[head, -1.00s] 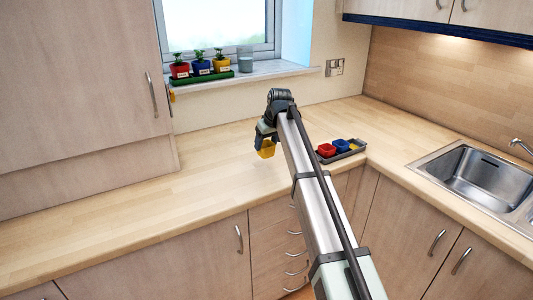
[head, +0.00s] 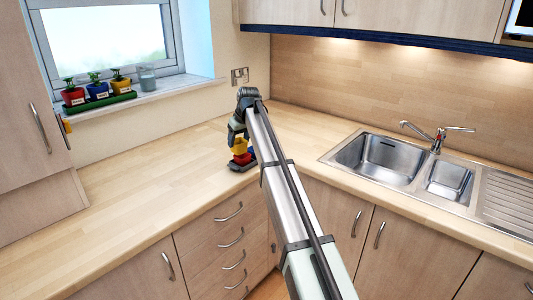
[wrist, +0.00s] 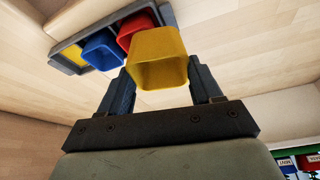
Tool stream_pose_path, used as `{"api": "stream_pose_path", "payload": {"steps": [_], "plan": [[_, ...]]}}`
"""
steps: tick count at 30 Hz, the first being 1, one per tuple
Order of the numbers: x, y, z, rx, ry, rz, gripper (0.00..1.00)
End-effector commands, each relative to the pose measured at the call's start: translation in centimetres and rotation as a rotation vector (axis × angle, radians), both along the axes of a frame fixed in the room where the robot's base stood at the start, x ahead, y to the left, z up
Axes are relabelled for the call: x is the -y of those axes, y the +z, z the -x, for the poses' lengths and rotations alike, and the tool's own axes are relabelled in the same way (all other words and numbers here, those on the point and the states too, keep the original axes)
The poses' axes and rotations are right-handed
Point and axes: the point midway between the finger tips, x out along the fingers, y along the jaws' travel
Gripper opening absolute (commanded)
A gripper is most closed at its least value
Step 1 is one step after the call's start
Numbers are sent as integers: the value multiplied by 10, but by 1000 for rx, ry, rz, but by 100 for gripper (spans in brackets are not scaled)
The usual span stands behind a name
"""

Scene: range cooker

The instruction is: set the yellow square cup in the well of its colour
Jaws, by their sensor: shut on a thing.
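The yellow square cup (wrist: 158,72) is held between the two fingers of my gripper (wrist: 163,88). In the head view the yellow cup (head: 238,148) shows just below my gripper (head: 238,133), in front of or above the tray. The dark tray (wrist: 58,52) holds a blue cup (wrist: 103,52) and a red cup (wrist: 134,28). A yellow well (wrist: 73,55) shows at one end of the tray, beside the blue cup, with no cup in it. In the head view my gripper and arm hide part of the tray (head: 236,168).
The wooden worktop (head: 150,172) is clear to the left of the tray. A sink (head: 385,160) with a tap (head: 438,138) lies to the right. Small red, blue and yellow pots stand in a green holder (head: 100,103) on the windowsill, with a grey glass (head: 147,78) beside them.

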Motion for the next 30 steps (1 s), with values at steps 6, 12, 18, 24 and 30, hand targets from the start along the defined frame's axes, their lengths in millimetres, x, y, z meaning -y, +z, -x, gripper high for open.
{"api": "stream_pose_path", "payload": {"steps": [6,12,18,24,30], "plan": [[79,1,-58,0,-87,0,36],[127,4,-100,0,-108,0,36],[135,10,-144,0,-38,0,36],[127,16,-161,1,108,0,36],[125,14,-157,1,203,0,36]]}}
